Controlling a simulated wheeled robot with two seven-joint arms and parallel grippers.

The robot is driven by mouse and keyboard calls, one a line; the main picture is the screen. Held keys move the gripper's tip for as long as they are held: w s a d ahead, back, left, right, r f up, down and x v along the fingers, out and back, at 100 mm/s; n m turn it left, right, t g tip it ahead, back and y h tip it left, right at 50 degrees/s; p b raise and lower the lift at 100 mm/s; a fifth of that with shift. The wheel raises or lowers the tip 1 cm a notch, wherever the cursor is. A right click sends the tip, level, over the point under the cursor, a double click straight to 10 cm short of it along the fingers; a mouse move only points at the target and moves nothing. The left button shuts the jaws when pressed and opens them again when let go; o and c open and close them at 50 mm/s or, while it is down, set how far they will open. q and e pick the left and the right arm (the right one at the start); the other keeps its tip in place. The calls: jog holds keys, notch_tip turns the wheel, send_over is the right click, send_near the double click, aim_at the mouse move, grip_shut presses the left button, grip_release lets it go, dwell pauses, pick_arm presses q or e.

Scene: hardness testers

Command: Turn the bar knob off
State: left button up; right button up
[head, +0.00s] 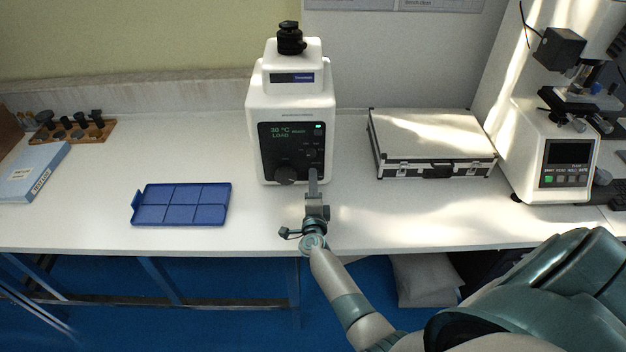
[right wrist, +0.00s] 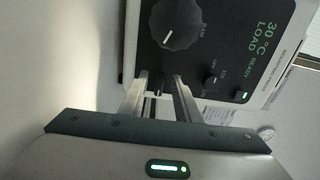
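The white press (head: 290,105) stands at the back middle of the bench, its dark front panel showing "30 °C LOAD READY". A small knob (head: 311,153) sits on the panel's right side. In the right wrist view this small knob (right wrist: 209,82) has short labels around it, one seeming to read OFF. A larger round dial (head: 286,174) with a white line is lower left of it. My right gripper (head: 313,172) is just below the small knob, before the panel. In the wrist view its fingers (right wrist: 160,80) are apart, with a dark, unclear shape between them. My left gripper is not in view.
A blue divided tray (head: 182,204) lies on the bench to the left. A black-and-white case (head: 434,138) and another white instrument (head: 548,150) stand to the right. A wooden rack (head: 75,133) and a light-blue box (head: 32,172) are far left.

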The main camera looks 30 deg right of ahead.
jog(key=p+v, duration=0.3)
jog(key=v, duration=1.3)
jog(key=shift+a, duration=0.15)
